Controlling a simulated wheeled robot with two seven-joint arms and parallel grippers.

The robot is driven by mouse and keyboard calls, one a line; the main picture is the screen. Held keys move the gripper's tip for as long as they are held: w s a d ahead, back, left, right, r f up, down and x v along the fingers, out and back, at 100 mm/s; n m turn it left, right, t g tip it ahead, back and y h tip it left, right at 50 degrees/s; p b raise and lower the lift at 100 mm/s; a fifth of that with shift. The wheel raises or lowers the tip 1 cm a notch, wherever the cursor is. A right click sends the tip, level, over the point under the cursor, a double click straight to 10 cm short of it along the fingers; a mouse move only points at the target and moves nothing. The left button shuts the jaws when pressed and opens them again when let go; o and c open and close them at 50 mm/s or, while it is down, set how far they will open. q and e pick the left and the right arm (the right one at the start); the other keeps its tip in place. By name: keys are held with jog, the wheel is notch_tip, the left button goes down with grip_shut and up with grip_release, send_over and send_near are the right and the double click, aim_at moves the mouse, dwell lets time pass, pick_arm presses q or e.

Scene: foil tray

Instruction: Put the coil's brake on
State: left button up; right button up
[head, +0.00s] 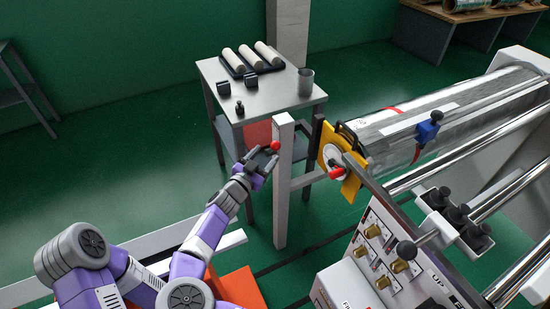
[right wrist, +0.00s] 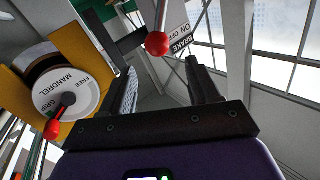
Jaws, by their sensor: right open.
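The brake lever's red ball knob (head: 275,146) is at the upper part of a pale upright post (head: 283,195) in the head view. In the right wrist view the red ball (right wrist: 158,43) sits on a thin rod, beside a plate reading BRAKE, ON, OFF (right wrist: 182,38). I cannot tell which setting the lever is at. My right gripper (head: 262,157) is open, close to the ball; in the right wrist view its fingers (right wrist: 161,82) stand apart, with the ball beyond them. Contact is not visible. The foil coil (head: 460,108) lies to the right. My left gripper is not in view.
A yellow plate (head: 351,188) at the coil's end carries a red-handled mandrel dial (right wrist: 70,88), marked FREE and GRIP. A small table (head: 288,98) with rolls and dark items stands behind the post. A control panel (head: 385,250) is at the lower right.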

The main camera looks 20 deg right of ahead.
aim_at(276, 144)
jog(key=x, duration=0.3)
jog(key=f+b+x, duration=0.1)
jog(key=x, duration=0.3)
jog(key=shift+w+d+f, duration=0.2)
jog(key=shift+w+f, duration=0.05)
jog(key=shift+w, duration=0.1)
grip_shut()
